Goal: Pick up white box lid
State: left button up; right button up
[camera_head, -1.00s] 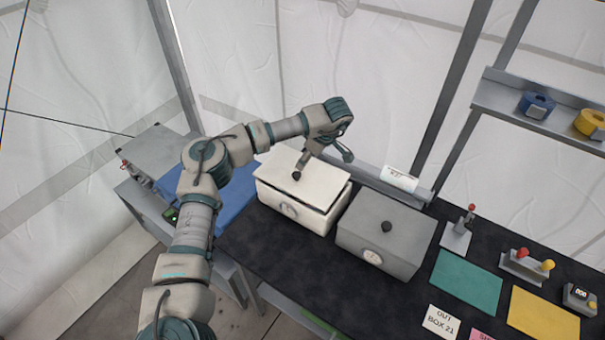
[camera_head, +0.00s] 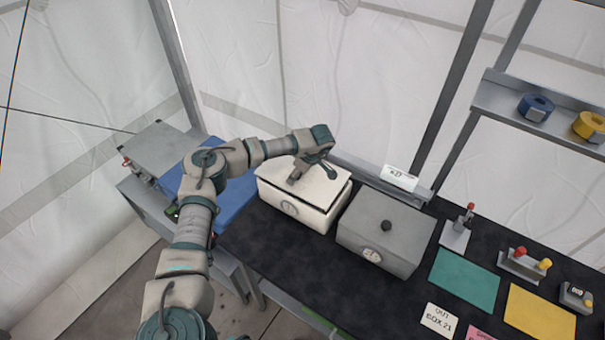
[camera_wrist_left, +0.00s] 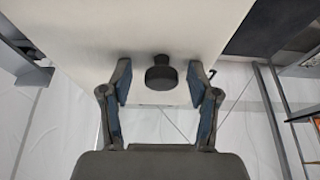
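The white box lid (camera_head: 325,192) lies on the white box (camera_head: 300,210) on the black table, with a dark gap under its right edge. My left gripper (camera_head: 312,175) is over the lid, with a finger to either side of its middle. In the left wrist view, the pale lid (camera_wrist_left: 95,25) fills the top and its dark round knob (camera_wrist_left: 161,74) sits between the blue finger pads. My left gripper (camera_wrist_left: 159,90) is open there, with space on both sides of the knob. The gripper hides the knob in the head view. My right gripper is out of view.
A grey lidded box (camera_head: 385,235) stands close to the right of the white box. A blue surface (camera_head: 235,195) lies to the left. Green (camera_head: 465,275) and yellow (camera_head: 540,318) mats are at the right. A shelf (camera_head: 505,105) holds tape rolls. Bare black tabletop lies in front.

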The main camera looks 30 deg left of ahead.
pick_arm(q)
jog(key=shift+s, duration=0.1)
jog(key=c, duration=0.8)
jog(key=shift+d, duration=0.1)
grip_shut()
